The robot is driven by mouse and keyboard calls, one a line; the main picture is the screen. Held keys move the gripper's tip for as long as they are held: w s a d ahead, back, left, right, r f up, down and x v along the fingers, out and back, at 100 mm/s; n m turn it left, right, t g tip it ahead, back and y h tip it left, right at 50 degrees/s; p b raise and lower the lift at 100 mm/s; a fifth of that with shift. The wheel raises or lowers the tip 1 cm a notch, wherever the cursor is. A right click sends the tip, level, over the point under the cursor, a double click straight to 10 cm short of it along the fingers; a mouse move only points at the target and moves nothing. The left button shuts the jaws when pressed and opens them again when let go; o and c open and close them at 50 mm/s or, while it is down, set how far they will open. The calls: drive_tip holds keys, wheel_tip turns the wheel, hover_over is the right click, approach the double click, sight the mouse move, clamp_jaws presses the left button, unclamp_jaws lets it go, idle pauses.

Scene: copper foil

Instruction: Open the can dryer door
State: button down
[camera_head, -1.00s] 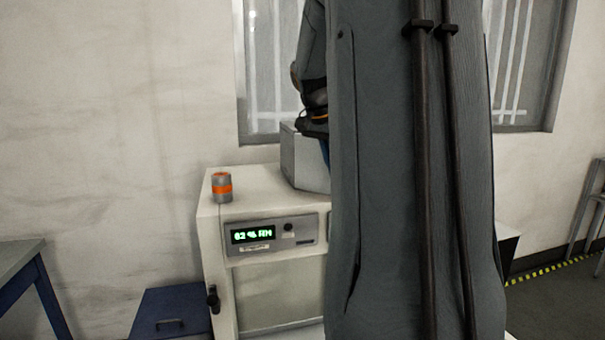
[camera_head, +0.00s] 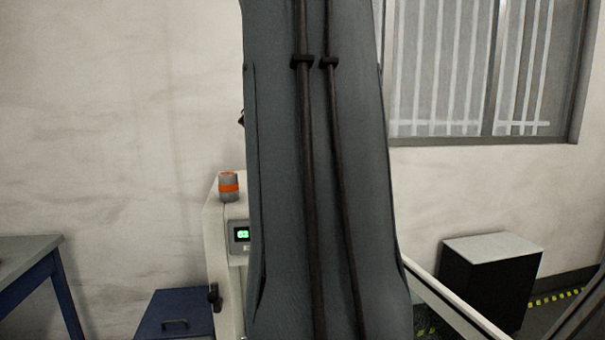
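The white cabinet (camera_head: 217,250), which I take to be the can dryer, stands left of centre. Only its left edge strip shows; my own grey arm link hides most of its front. A black handle (camera_head: 214,297) sits low on its left edge. A lit green display (camera_head: 241,234) is partly visible beside the arm. Whether the door is open or shut cannot be seen. My gripper is hidden or out of the picture.
A grey and orange cylinder (camera_head: 228,186) stands on top of the cabinet. A blue box (camera_head: 175,313) is low to its left, and a blue-legged table (camera_head: 30,258) is at far left. A black box with a pale top (camera_head: 490,272) stands at right.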

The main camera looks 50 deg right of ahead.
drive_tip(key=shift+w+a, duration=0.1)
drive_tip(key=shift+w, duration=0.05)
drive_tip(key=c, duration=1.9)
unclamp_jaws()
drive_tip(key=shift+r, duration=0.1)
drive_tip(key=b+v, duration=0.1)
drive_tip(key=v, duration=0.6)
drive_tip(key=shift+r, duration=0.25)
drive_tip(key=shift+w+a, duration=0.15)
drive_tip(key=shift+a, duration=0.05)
